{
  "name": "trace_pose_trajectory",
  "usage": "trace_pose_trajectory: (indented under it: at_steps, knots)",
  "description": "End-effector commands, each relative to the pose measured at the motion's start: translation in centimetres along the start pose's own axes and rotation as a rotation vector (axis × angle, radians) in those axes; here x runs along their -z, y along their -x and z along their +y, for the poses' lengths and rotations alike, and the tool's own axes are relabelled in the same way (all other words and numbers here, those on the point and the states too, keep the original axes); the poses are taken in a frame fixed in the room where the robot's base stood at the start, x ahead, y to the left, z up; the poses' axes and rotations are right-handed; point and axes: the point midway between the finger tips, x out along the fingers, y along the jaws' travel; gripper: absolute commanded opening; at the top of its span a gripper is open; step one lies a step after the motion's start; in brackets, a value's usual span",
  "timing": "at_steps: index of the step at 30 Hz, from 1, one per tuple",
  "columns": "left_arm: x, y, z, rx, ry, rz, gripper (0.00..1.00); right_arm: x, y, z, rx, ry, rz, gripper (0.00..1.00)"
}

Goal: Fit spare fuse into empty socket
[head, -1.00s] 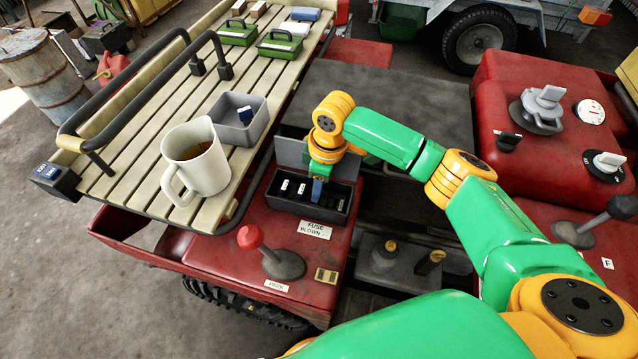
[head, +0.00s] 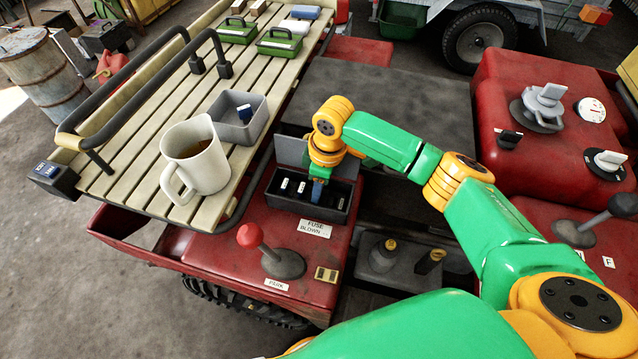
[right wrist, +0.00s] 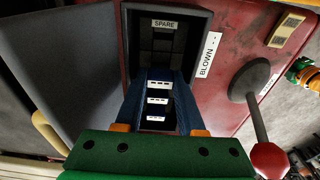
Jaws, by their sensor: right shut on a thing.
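The open fuse box (head: 338,215) is set in the red body panel, its grey lid (head: 291,150) raised. Two fuses with white labels (head: 284,186) stand in its left part. My right gripper (head: 317,190) points down into the box, beside them, shut on a fuse whose white label (right wrist: 158,85) shows between the fingers in the right wrist view. Two more labelled fuses (right wrist: 156,101) show in line nearer the palm. The compartment by the SPARE label (right wrist: 164,24) looks dark and empty. The held fuse's lower end is hidden, so I cannot tell how deep it sits. My left gripper is out of view.
A grey bin (head: 262,122) holding a dark blue piece (head: 244,113) and a mug (head: 205,165) stand on the slatted rack (head: 130,150) at the left. A red-knobbed lever (head: 250,237) rises in front of the box.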

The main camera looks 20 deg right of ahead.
Motion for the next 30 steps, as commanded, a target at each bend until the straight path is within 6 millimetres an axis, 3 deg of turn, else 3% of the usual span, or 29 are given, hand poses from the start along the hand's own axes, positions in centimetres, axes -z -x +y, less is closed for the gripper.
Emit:
trace_pose_trajectory:
  at_steps: [14,15,18,26,30]
  knots:
    - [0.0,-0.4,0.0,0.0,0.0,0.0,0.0,-0.2,-1.5,0.0,0.0,-0.001,-0.001,0.0]
    - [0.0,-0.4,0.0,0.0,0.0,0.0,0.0,-0.2,-1.5,0.0,0.0,-0.001,0.0,0.43]
    - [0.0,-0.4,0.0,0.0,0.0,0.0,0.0,-0.2,-1.4,0.0,0.0,0.0,0.0,0.7]
    - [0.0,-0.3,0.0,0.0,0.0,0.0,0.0,-0.2,-1.1,0.0,-0.001,0.0,0.0,0.73]
    - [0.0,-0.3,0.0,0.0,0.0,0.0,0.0,-0.1,1.7,0.1,-0.004,0.0,0.004,0.73]
